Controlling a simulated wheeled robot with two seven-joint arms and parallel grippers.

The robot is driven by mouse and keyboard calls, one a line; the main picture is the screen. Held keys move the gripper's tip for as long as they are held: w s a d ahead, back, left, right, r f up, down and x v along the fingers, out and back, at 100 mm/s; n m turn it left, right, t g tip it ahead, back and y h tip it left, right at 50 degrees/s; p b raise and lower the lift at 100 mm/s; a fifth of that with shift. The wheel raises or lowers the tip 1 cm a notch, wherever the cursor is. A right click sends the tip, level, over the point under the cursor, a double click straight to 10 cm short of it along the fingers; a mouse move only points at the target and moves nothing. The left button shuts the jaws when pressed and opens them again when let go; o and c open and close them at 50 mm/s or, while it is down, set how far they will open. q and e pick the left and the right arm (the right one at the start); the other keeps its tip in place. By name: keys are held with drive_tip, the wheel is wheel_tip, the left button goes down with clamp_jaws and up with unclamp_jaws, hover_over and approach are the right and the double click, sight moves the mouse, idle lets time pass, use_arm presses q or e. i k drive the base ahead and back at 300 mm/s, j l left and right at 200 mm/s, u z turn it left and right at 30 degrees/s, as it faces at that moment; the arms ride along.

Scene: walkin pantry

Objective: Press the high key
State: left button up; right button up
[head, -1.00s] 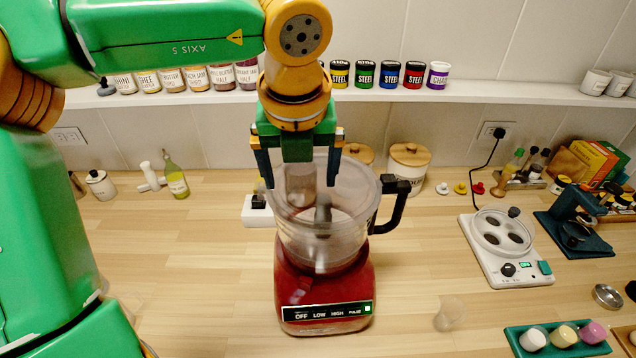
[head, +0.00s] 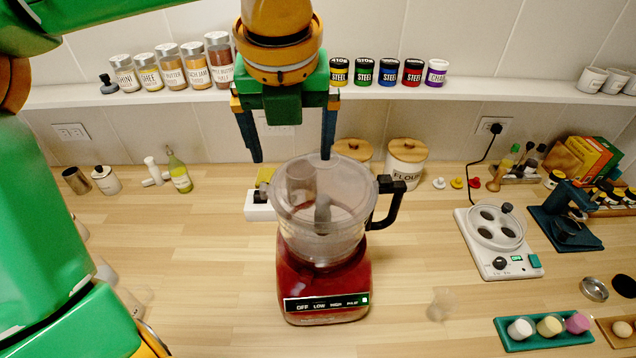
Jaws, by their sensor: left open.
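A red food processor (head: 322,283) stands on the wooden counter with a clear bowl (head: 322,215) and a black handle on its right. Its front panel bears the keys OFF, LOW, HIGH and PULSE in a row. The HIGH key (head: 337,304) is third from the left, and a small green light shows at the panel's right end. My left gripper (head: 291,158) hangs above the back of the bowl, fingers pointing down, open and empty. Its fingertips are well above and behind the panel. My right gripper is not in view.
A shelf (head: 200,95) with jars and tins runs along the wall behind the gripper. A white appliance (head: 497,250) stands at right, a green tray (head: 540,338) at front right. A clear cup (head: 441,304) stands right of the processor.

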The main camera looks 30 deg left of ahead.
sight(337, 303)
drive_tip(key=k+l, duration=1.2)
drive_tip(key=k, duration=0.1)
